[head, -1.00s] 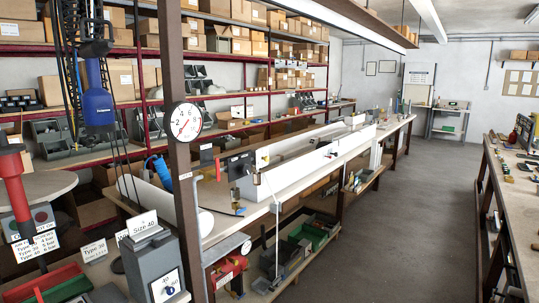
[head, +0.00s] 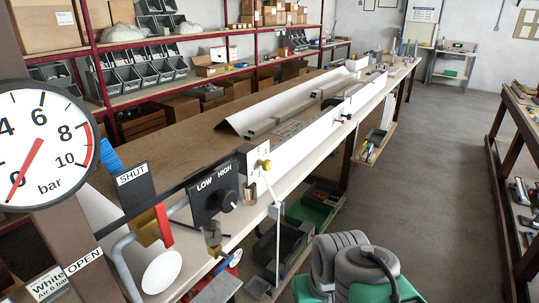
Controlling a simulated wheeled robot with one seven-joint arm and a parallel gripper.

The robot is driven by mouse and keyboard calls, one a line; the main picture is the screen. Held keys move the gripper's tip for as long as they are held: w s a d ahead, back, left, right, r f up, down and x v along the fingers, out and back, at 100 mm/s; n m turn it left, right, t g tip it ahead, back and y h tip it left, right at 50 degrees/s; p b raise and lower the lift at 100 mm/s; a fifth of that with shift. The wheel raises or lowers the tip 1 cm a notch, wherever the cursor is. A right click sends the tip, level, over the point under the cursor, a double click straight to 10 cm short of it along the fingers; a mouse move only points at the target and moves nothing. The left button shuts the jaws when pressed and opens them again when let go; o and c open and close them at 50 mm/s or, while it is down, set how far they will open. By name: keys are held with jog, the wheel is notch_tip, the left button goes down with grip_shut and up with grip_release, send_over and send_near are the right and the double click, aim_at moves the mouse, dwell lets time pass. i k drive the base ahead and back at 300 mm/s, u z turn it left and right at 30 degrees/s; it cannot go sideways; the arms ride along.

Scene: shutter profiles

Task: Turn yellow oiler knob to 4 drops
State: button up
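A small yellow knob (head: 264,165) sticks out from a white plate at the near end of the long white machine. Small dark marks show on the plate around it, too small to read. A small brownish cup (head: 250,190) hangs just below the plate. Which drop setting the knob is at cannot be told. My gripper is not in view. Grey rounded parts with green pieces and a black cable, apparently my arm (head: 360,270), show at the bottom, below and right of the knob and apart from it.
A black LOW/HIGH dial (head: 228,200) sits left of the knob. A red-handled valve (head: 163,226) stands between SHUT (head: 132,177) and OPEN (head: 83,262) signs. A large pressure gauge (head: 40,145) on a post fills the left. A thin white rod (head: 278,245) hangs below the bench edge. The right aisle is clear.

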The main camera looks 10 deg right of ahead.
aim_at(267, 165)
jog(key=u, duration=3.95)
jog(key=k, duration=1.95)
jog(key=u, duration=0.35)
